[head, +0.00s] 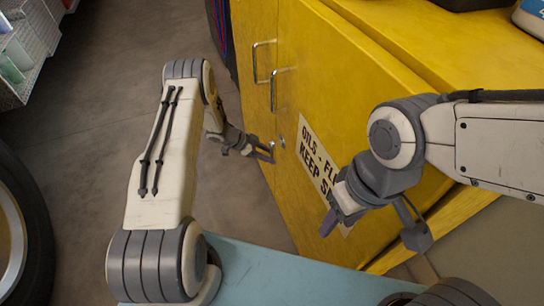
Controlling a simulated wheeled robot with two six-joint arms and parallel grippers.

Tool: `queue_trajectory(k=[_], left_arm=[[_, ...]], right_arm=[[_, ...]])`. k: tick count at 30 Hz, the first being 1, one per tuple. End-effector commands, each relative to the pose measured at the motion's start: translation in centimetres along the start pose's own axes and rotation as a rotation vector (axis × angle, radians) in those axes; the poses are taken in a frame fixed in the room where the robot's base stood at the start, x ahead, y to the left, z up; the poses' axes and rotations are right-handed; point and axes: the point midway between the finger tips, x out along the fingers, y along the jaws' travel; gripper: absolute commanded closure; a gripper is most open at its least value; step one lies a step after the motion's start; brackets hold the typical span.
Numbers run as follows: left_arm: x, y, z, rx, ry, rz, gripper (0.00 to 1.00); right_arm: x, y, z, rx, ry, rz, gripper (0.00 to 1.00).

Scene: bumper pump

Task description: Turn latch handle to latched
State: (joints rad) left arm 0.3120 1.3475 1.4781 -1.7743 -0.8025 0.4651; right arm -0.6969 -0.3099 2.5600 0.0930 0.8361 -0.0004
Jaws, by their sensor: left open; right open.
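A yellow cabinet (330,75) with two doors stands at centre right. A small round grey fitting (282,142) sits on its door front below the pull handles; it may be the latch handle, but it is too small to tell its turn position. My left gripper (270,151) is open, its fingertips close to the left of this fitting. I cannot tell whether they touch it. My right gripper (372,230) is open and empty in front of the lower door, partly covering a printed label (318,160).
Two metal pull handles (277,88) stick out from the doors. A pale blue surface (285,272) lies at the bottom. A tyre (30,215) is at the left edge, and a shelf (35,40) is at the upper left. Grey floor (90,125) is open between them and my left arm.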

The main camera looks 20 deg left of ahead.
Motion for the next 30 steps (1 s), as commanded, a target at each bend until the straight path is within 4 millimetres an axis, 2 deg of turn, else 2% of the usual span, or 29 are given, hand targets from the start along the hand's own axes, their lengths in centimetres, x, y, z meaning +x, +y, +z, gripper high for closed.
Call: queue_trajectory(k=[1,6,12,18,30], left_arm=[[-1.3,-0.1,-0.1,-0.001,0.0,-0.004,0.5],[-4.7,-0.1,-0.1,-0.001,0.001,-0.003,0.5],[-7.5,0.0,-0.1,-0.002,0.001,-0.001,0.5],[-8.2,0.1,0.0,-0.001,0.001,0.002,0.5],[-8.2,0.1,0.0,0.0,0.001,0.002,0.5]], right_arm=[[-0.1,0.0,0.0,0.0,0.0,0.0,0.52],[-0.3,0.0,0.0,0.0,0.0,0.0,0.52],[-0.5,0.0,0.0,0.0,0.0,0.0,0.52],[-0.5,0.0,0.0,0.0,0.0,0.0,0.52],[-0.5,0.0,0.0,0.0,0.0,0.0,0.52]])
